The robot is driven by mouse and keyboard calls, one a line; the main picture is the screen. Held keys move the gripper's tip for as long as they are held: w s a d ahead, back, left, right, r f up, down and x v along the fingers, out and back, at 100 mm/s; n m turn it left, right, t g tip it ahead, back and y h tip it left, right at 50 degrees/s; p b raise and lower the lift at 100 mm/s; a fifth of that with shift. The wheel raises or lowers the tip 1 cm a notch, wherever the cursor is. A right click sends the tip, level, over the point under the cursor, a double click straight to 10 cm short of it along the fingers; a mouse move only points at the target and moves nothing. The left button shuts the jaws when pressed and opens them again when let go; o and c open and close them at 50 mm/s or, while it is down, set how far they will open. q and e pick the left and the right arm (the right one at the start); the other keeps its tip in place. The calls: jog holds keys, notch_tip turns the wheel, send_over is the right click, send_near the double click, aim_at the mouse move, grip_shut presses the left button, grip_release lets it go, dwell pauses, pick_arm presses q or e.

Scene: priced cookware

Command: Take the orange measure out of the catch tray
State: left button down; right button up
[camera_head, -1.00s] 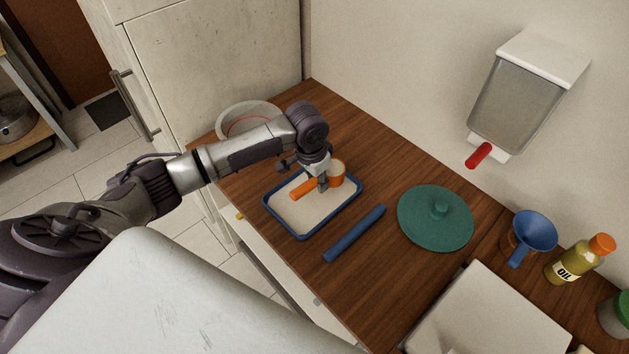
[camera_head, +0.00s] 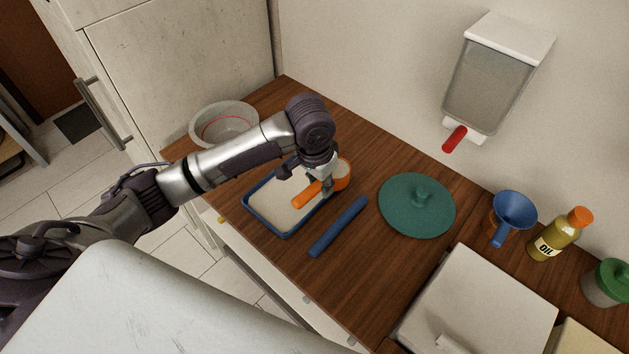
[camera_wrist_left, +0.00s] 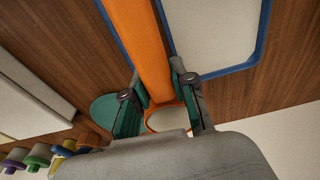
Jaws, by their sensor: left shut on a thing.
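The orange measure (camera_head: 305,195) is in my left gripper (camera_head: 328,186). It has a long flat handle and a round cup with a pale inside. In the left wrist view the fingers (camera_wrist_left: 160,104) are shut on its handle (camera_wrist_left: 140,40), near the cup. The catch tray (camera_head: 263,222) is pale with a blue rim and lies on the wooden counter. The handle reaches over the tray, and the cup shows past its far right rim. How high the measure is above the tray is hard to tell. My right gripper is out of view.
A blue bar (camera_head: 338,227) lies just right of the tray, with a green lid (camera_head: 410,210) beyond it. A bowl (camera_head: 224,122) stands at the back left. A dispenser with a red spout (camera_head: 455,138) hangs on the wall. A blue funnel (camera_head: 514,209) and oil bottle (camera_head: 552,243) stand right.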

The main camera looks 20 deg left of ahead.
pick_arm(q)
jog(key=shift+s+d+r, duration=0.2)
jog(key=shift+d+r, duration=0.1)
jog(key=shift+d, duration=0.15)
jog(key=shift+s+d+r, duration=0.15)
jog(key=shift+d+r, duration=0.1)
jog(key=shift+d, duration=0.15)
jog(key=shift+d+r, duration=0.1)
dwell(0.4)
